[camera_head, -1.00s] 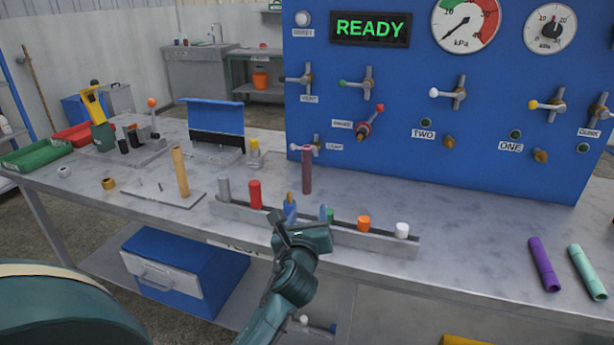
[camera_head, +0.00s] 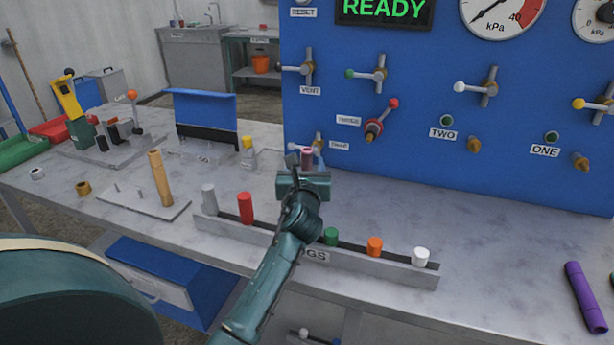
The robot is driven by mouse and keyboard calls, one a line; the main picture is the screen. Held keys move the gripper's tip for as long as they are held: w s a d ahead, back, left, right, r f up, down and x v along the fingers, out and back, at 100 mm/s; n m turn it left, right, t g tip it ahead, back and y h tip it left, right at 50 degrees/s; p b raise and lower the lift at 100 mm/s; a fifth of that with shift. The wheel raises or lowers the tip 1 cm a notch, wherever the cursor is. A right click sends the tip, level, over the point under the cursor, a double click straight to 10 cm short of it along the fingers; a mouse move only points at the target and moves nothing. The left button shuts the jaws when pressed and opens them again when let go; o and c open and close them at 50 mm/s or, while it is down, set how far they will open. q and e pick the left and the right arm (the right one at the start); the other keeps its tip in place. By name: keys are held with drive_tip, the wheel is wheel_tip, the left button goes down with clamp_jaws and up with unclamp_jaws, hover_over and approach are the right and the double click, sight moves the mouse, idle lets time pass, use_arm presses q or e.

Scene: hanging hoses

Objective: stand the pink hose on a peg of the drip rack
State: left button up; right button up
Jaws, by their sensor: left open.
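The pink hose (camera_head: 306,157) is a dull mauve-pink tube, upright in front of the blue panel. Only its upper end shows above my left gripper; its lower part is hidden. My left gripper (camera_head: 303,178) is open, in front of the hose and overlapping it in the picture. I cannot tell whether the hose is between the fingers. The drip rack (camera_head: 130,203) is a flat grey plate on the left of the bench with short thin pegs. A tan hose (camera_head: 160,180) stands on it, and bare pegs show to its left. My right gripper is not in view.
A long low rack (camera_head: 350,264) with coloured plugs runs along the bench front, below my left arm. A yellow-topped bottle (camera_head: 248,155) stands left of the gripper. A purple hose (camera_head: 586,297) lies at the right. The blue panel (camera_head: 420,90) with valves rises behind.

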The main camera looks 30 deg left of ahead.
sight(307, 156)
use_arm(q)
drive_tip(key=x, duration=0.5)
drive_tip(key=b+x, duration=0.1)
drive_tip(key=x, duration=0.2)
drive_tip(key=shift+w+f, duration=0.1)
drive_tip(key=shift+f, duration=0.15)
drive_tip(key=shift+c, duration=0.4)
clamp_jaws()
